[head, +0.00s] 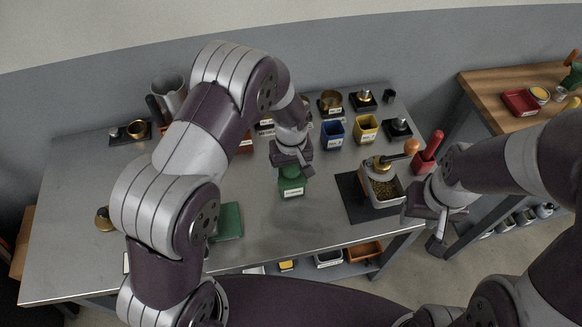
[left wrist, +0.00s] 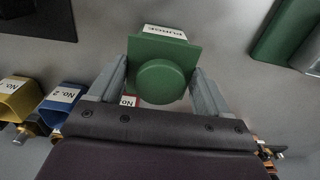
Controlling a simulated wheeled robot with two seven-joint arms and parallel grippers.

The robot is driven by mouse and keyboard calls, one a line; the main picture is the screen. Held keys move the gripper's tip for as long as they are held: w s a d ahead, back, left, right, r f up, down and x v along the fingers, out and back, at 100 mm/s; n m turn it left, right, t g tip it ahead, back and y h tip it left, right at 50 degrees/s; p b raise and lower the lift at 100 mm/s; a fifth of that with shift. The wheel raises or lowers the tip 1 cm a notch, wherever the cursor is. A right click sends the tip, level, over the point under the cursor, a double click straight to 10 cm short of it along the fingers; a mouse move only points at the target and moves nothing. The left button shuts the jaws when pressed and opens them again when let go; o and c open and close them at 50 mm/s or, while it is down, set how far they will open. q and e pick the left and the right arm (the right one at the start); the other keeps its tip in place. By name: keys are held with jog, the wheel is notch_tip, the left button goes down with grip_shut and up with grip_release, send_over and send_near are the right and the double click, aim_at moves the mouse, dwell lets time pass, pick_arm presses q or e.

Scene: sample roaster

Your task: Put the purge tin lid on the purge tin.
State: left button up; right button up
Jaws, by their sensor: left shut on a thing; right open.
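The green purge tin (head: 291,188) stands near the middle of the steel table, with its white label facing the front. The green purge tin lid (left wrist: 162,80), a square plate with a round knob, is between the fingers of my left gripper (left wrist: 160,72). My left gripper (head: 291,170) is shut on the lid, directly over the tin. The tin's PURGE label shows just past the lid's edge in the left wrist view. I cannot tell whether the lid touches the rim, which the lid and gripper hide. My right gripper (head: 438,225) is open and empty at the table's right front edge.
A blue bin (head: 333,133) and a yellow bin (head: 366,128) stand behind the tin. A container of beans (head: 382,190) stands on a dark mat (head: 352,200) to the right. A green flat object (head: 230,221) lies front left. The table is clear just in front of the tin.

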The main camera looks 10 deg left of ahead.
pick_arm(q)
jog(key=o, duration=1)
notch_tip(320, 180, up, 13)
jog(key=shift+f+b, duration=0.1)
jog(key=shift+b, duration=0.75)
pick_arm(e)
jog(key=shift+f, duration=0.8)
pick_arm(q)
jog(key=shift+s+f, duration=0.1)
jog(key=shift+f, duration=0.05)
pick_arm(e)
jog(key=shift+s, duration=0.1)
